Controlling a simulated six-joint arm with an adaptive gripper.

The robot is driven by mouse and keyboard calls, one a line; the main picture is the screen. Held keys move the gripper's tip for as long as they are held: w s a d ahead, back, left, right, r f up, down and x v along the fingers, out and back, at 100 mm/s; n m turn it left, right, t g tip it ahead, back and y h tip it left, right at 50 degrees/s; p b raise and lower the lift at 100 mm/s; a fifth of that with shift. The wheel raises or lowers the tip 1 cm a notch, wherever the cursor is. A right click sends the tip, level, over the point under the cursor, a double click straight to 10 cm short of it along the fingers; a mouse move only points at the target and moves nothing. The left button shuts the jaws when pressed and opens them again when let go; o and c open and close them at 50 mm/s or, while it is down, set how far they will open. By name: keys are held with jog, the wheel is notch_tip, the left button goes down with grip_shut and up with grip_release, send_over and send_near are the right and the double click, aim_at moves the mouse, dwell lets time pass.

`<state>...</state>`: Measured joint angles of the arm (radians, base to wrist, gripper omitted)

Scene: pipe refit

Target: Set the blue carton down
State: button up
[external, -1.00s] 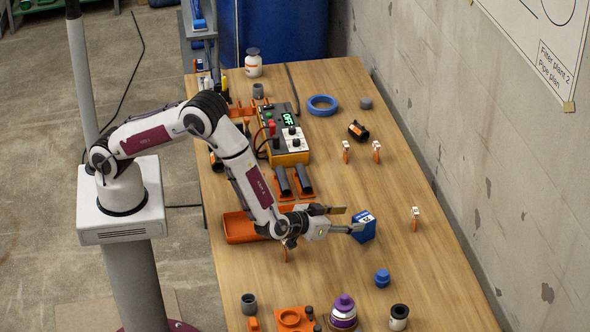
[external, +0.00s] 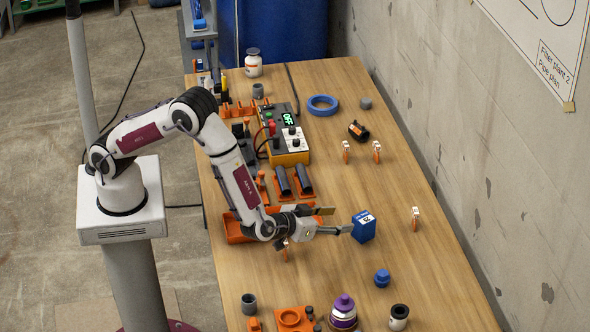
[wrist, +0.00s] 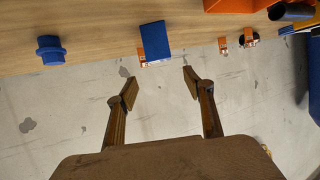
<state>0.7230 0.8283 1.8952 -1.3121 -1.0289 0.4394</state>
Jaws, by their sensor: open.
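The blue carton (external: 363,228) stands upright on the wooden table (external: 330,190), its white label on top. In the wrist view the carton (wrist: 155,40) shows beyond the fingertips, roughly between their lines. My gripper (external: 345,229) is open and just left of the carton in the external view. In the wrist view my gripper's fingers (wrist: 160,86) are spread with nothing between them. A small gap seems to lie between the fingertips and the carton.
A numbered orange-and-white marker (external: 415,213) stands right of the carton, and a blue cap-like part (external: 382,278) is in front. An orange tray (external: 236,228) lies beneath my arm. A grey wall (external: 440,100) borders the table's right side. Table around the carton is clear.

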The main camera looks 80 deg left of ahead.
notch_tip(320, 180, up, 13)
jog(key=w+m+h, duration=0.1)
jog(key=h, duration=0.4)
jog(key=s+a+r+m+g+h, duration=0.2)
jog(key=s+a+r+h, duration=0.15)
jog(key=s+r, duration=0.45)
jog(key=s+a+g+y, duration=0.1)
jog(key=s+a, duration=0.5)
jog(key=s, duration=0.4)
jog(key=s+a+m+g+y, duration=0.1)
jog(key=s+a+g, duration=0.1)
jog(key=s+a, duration=0.5)
jog(key=s+a+g+y, duration=0.1)
jog(key=s+a, duration=0.5)
jog(key=s, duration=0.7)
jog(key=shift+a+r+g, duration=0.15)
jog(key=shift+a+g, duration=0.05)
jog(key=shift+g, duration=0.3)
